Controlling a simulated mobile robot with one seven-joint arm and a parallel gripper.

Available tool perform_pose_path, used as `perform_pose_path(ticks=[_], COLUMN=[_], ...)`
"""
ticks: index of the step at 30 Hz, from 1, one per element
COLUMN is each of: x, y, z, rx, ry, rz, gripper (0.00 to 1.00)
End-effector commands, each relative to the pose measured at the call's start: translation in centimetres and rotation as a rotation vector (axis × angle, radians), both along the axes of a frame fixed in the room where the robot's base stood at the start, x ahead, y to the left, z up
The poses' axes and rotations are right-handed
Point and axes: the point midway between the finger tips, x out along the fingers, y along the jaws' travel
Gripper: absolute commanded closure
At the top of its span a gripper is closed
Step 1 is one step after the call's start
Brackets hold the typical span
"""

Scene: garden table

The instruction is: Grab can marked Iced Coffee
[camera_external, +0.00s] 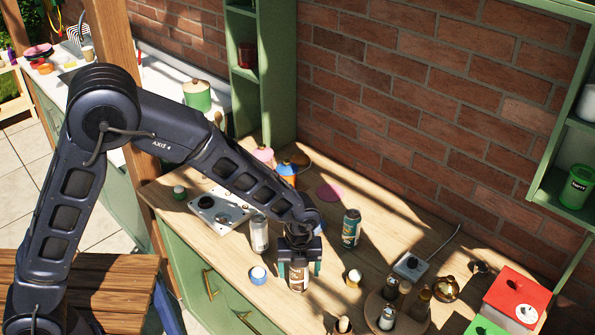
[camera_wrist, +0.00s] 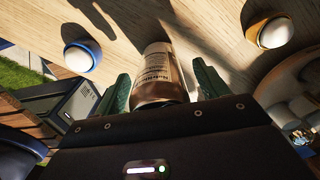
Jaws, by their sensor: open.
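A brown can with a pale label (camera_external: 298,276) stands on the wooden counter in the external view. It also shows in the wrist view (camera_wrist: 156,72), where its label print is too small to read surely. My gripper (camera_external: 300,268) is down at this can, with its green fingers (camera_wrist: 158,88) open on either side of it. A silver-white can (camera_external: 259,233) stands to the left of my gripper. A dark can with a teal and orange label (camera_external: 351,228) stands behind and to the right. I cannot tell which can reads Iced Coffee.
A blue-rimmed egg cup (camera_external: 258,275) sits left of my gripper and a yellow-rimmed one (camera_external: 353,278) sits right. A round wooden tray (camera_external: 375,308) with small jars stands farther right. A white socket block (camera_external: 410,266) lies behind it. A metal hob plate (camera_external: 219,213) is at the left.

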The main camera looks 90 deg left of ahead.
Motion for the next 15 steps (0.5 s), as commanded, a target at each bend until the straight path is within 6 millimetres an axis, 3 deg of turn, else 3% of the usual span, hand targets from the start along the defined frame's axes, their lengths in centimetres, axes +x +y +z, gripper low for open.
perform_pose_path(ticks=[7, 15], x=[0.00, 0.00], y=[0.04, 0.05], z=[-0.22, -0.20], rx=[0.001, 0.001], ry=[-0.001, -0.001], rz=[0.000, 0.000], gripper=[0.29, 0.82])
